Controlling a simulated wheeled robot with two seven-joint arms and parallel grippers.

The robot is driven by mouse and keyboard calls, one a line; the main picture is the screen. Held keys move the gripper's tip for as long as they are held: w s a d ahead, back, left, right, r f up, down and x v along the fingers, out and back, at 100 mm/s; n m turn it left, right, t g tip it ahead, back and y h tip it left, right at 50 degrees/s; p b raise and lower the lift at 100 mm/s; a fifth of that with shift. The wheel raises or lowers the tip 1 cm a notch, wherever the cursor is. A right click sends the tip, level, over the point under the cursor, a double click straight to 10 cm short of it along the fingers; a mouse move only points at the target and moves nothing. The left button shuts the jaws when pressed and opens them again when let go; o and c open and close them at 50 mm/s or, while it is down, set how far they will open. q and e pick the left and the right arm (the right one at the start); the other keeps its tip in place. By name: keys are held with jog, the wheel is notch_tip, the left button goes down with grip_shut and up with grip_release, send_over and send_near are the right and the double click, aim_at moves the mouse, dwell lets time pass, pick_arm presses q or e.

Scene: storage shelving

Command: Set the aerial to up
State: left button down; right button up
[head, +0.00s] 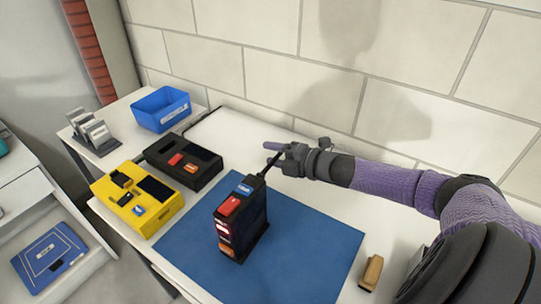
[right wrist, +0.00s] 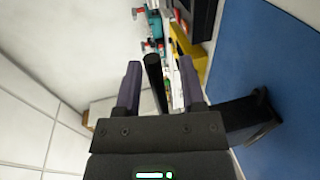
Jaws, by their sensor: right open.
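A black upright device (head: 228,228) with a red and a blue button on top stands on the blue mat (head: 325,240). Its aerial (head: 263,172), a black rod, rises at a slant from the top back corner toward my right gripper (head: 272,153). The right gripper is open at the aerial's upper part. In the right wrist view the aerial (right wrist: 155,78) lies between the two open fingers (right wrist: 160,66), with gaps visible on both sides. The dark device (right wrist: 250,118) shows there at the right, partly hidden by the gripper. My left gripper is not in view.
A yellow device (head: 158,212) and a black device (head: 165,150) stand left of the mat. A blue bin (head: 160,108) and a grey rack (head: 92,132) are behind them. A tan block (head: 371,272) lies at right. The brick wall is close behind the table.

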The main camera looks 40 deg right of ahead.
jog(key=shift+w+a, duration=0.1)
jog(key=shift+w, duration=0.2)
grip_shut()
dwell(1.3)
